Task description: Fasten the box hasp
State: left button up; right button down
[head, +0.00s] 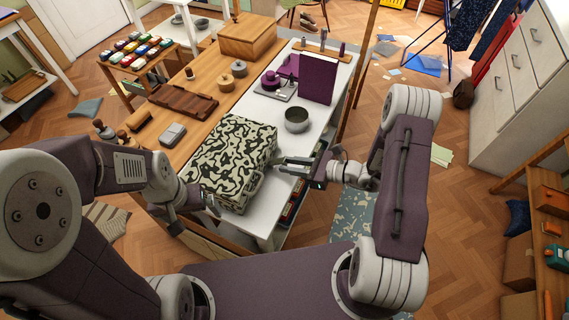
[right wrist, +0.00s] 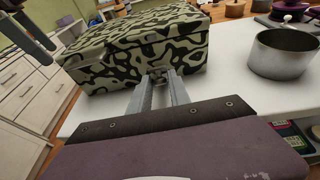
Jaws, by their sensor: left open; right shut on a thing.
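The box (head: 236,148) has a black and pale camouflage pattern and stands with its lid down on the white table top. It also shows in the right wrist view (right wrist: 115,55). My right gripper (head: 279,164) reaches the side of the box. In the right wrist view its fingers (right wrist: 160,84) are shut on the small grey hasp (right wrist: 158,74) at the box's front face; the fingertips hide part of it, and I cannot tell whether it is fastened. My left gripper (head: 196,208) is open and empty beside the box's near left corner.
A grey metal pot (head: 297,121) stands just right of the box. A purple upright panel (head: 317,79) is farther back. A small grey case (head: 172,134) and a brown tray (head: 183,102) lie on the wooden top to the left.

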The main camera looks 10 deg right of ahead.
jog(key=c, duration=1.3)
grip_release()
jog(key=shift+o, duration=0.2)
jog(key=p+v, duration=0.2)
jog(key=v, duration=0.5)
